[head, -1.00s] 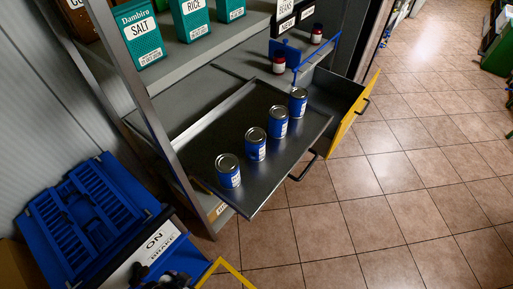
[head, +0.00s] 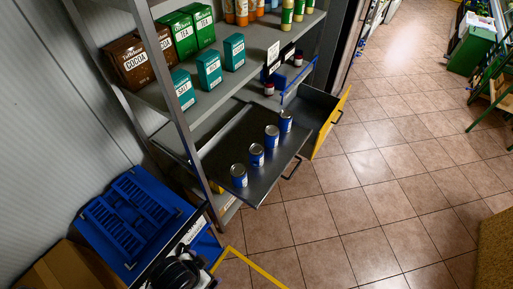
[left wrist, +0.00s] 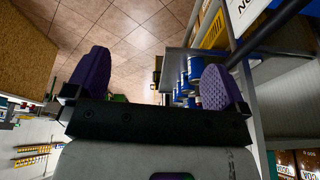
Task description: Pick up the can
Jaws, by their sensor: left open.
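Several blue cans with silver lids stand upright in a row on a dark pulled-out shelf tray (head: 262,182). In the head view the nearest can (head: 239,175) is at the tray's left end, then a second can (head: 257,155), a third can (head: 272,136) and the farthest can (head: 286,121). In the left wrist view my left gripper (left wrist: 155,82) is open and empty, with purple finger pads spread wide. My right gripper is in neither view.
The shelf rack holds teal boxes (head: 209,69), green tea boxes (head: 200,25) and brown cocoa boxes (head: 128,62). An open drawer with a yellow front (head: 331,122) is beyond the tray. A blue crate (head: 133,222) is at lower left. The tiled floor (head: 390,190) to the right is clear.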

